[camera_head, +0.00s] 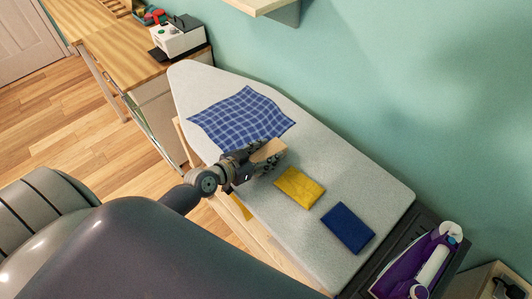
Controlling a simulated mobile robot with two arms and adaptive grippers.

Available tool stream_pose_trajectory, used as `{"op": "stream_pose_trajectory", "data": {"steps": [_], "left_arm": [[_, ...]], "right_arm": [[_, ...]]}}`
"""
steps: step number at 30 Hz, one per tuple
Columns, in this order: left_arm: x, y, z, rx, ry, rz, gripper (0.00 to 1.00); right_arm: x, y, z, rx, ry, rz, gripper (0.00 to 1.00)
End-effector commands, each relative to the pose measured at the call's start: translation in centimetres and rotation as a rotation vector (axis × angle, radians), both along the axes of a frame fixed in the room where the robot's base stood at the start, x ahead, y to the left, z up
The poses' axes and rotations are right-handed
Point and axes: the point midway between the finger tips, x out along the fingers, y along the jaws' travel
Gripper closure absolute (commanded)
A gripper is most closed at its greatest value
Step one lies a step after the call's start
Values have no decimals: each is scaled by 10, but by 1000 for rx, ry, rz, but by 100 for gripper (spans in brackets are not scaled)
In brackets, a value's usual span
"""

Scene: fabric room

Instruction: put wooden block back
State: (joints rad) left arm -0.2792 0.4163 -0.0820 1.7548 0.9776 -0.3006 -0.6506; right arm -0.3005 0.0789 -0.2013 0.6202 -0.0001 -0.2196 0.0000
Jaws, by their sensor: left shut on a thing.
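A light wooden block (268,151) is held by my left gripper (260,160) over the middle of the grey ironing board (330,147). The gripper is shut on the block, and its fingers and wrist hide part of it. I cannot tell whether the block touches the board. The block is beside the lower right part of a blue checked cloth (241,117) and up and left of a yellow folded cloth (299,187). My right gripper is not in view.
A dark blue folded cloth (347,228) lies right of the yellow one. A purple and white iron (420,262) stands at the board's right end. A wooden table (128,47) with a white box (180,38) is at upper left. A wall shelf (262,5) juts out above.

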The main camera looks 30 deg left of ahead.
Motion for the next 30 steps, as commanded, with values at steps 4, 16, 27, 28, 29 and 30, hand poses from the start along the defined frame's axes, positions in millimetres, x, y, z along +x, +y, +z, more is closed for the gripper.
{"op": "stream_pose_trajectory", "data": {"steps": [4, 16, 27, 28, 29, 30], "left_arm": [[0, 0, -3, 0, 1, 0, 49], [0, 0, -2, 0, 1, 0, 35], [-39, 13, 13, 3, 3, -2, 35], [-44, 15, 15, 3, 4, -2, 35], [-49, 16, 17, 3, 4, -3, 35], [-56, 18, 21, 2, 4, -4, 35]], "right_arm": [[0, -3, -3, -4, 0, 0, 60], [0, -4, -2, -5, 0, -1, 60], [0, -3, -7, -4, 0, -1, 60], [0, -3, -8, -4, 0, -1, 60], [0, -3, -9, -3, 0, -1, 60], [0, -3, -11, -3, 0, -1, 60]]}}
